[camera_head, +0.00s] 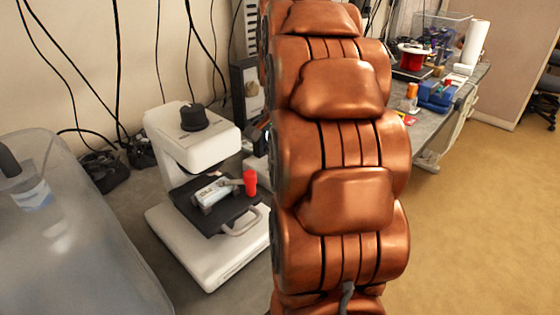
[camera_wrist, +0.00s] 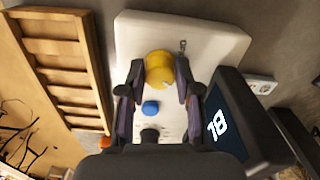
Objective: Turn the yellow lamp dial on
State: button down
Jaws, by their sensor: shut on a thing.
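The yellow dial (camera_wrist: 158,66) shows in the wrist view, round and mounted on a white panel (camera_wrist: 213,38). My gripper (camera_wrist: 161,72) has one dark finger on each side of the dial, and its fingertips are closed on it. A small pale mark shows at the dial's lower edge; its exact setting cannot be read. In the head view my copper arm fills the middle and hides the dial and my gripper. No lit lamp can be made out.
The panel also carries a blue button (camera_wrist: 151,108) and a metal toggle (camera_wrist: 183,46). The head view shows a white machine (camera_head: 180,225) and a clear bin (camera_head: 80,240).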

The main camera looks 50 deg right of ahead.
jog(key=shift+f+m, duration=0.1)
jog(key=shift+m, duration=0.7)
jog(key=c, duration=0.8)
grip_release()
jog(key=shift+w+r, duration=0.1)
jog(key=shift+r, duration=6)
